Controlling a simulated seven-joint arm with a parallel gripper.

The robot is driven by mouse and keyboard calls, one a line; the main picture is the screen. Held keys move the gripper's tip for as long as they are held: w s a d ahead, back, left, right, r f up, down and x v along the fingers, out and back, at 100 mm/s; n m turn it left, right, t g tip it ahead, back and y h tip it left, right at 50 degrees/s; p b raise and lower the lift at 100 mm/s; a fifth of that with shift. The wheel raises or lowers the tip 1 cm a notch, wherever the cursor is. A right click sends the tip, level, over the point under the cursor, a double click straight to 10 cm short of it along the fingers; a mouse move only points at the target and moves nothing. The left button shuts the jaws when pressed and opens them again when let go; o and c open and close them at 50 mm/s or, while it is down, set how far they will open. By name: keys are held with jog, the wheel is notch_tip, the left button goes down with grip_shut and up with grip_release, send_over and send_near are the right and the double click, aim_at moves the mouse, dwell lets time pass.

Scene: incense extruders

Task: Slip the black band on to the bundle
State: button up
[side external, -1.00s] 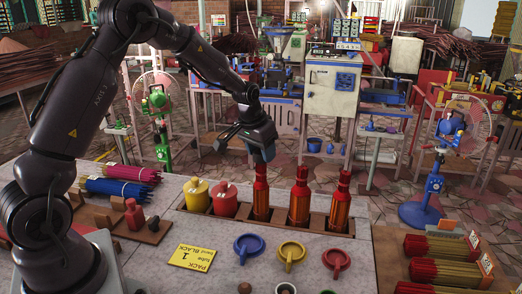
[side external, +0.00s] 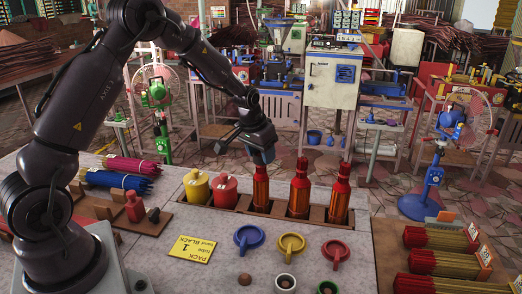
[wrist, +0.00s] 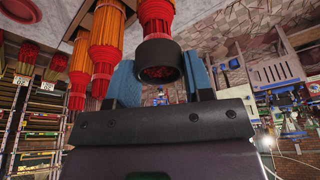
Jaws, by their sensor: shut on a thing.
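My gripper (side external: 262,153) is above the leftmost of three red-orange bundles (side external: 261,188) that stand upright in a long recessed rack (side external: 375,230). In the wrist view, its two blue fingers (wrist: 160,82) are shut on the black band (wrist: 158,50), a short dark ring. The band is at the tip of that bundle (wrist: 157,12), and red stick ends show inside its opening. I cannot tell how far the band sits over the sticks. In the side view the fingers hide the band and the bundle's tip. A yellow card (side external: 192,248) reads "PACK 1" and "BLACK".
The other two bundles (side external: 299,190) (side external: 338,195) stand close on the right. Yellow (side external: 197,186) and red (side external: 225,190) lidded pots are close on the left. Stick bundles (side external: 440,262) fill the right.

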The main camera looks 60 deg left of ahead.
jog(key=o, duration=0.8)
jog(key=shift+r, duration=3.5)
jog(key=s+d+r+m, duration=0.1)
jog(key=s+d+r, duration=0.3)
jog(key=s, duration=0.5)
jog(key=s+d+r+m+t, duration=0.1)
jog(key=s+d+r, duration=0.3)
jog(key=s+d, duration=0.3)
jog(key=s+d+r+m+t, duration=0.1)
jog(key=s+d+r, duration=0.3)
jog(key=s, duration=0.7)
jog(key=shift+d+r+h, duration=0.2)
jog(key=shift+d+h, duration=0.2)
jog(key=shift+d, duration=0.25)
